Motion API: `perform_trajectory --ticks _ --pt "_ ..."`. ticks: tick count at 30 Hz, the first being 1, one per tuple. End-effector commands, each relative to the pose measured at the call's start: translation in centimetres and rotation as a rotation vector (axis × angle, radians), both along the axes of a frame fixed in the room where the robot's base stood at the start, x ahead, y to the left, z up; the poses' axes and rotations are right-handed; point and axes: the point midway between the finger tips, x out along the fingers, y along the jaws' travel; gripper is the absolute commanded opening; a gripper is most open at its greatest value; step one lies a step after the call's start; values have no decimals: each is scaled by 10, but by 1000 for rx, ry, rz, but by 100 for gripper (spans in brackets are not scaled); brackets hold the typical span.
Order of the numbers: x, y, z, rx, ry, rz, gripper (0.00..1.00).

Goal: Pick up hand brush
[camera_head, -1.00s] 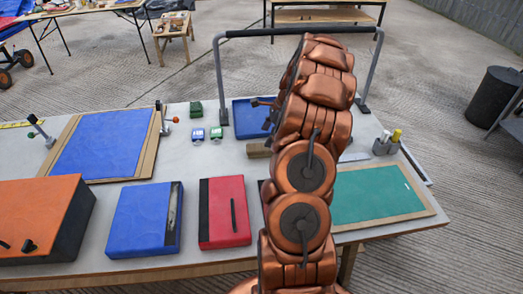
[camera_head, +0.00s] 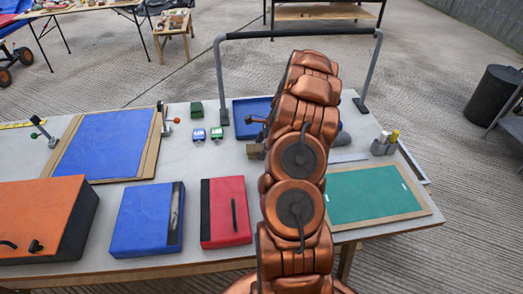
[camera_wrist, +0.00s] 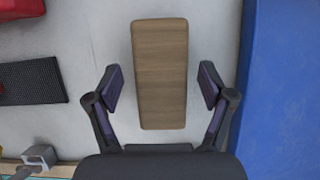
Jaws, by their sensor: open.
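A flat wooden block with rounded corners, seemingly the back of the hand brush (camera_wrist: 160,74), lies on the pale tabletop in the wrist view. No bristles show from above. My gripper (camera_wrist: 160,88) is open over it, with one finger on each side of its lower half. Both fingers are apart from the wood, and nothing is held. In the head view, the left end of the hand brush (camera_head: 255,151) shows beside my arm, in front of a blue tray. My arm hides the rest of it and most of my gripper.
The blue tray (camera_wrist: 285,90) runs close along the right in the wrist view. A dark textured pad (camera_wrist: 32,82) and a red box (camera_wrist: 20,8) lie left. In the head view, a blue box (camera_head: 145,220) stands in front and a green board (camera_head: 372,194) lies right.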

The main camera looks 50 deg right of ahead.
Motion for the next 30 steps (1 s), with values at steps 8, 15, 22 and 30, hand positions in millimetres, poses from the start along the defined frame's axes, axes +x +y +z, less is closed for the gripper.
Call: perform_trajectory --ticks 8,15,22,30 --pt "0 0 -1 1 1 0 81" --pt "0 0 -4 1 1 0 81" --pt "0 0 -5 1 1 0 81" --pt "0 0 -5 0 0 0 62"
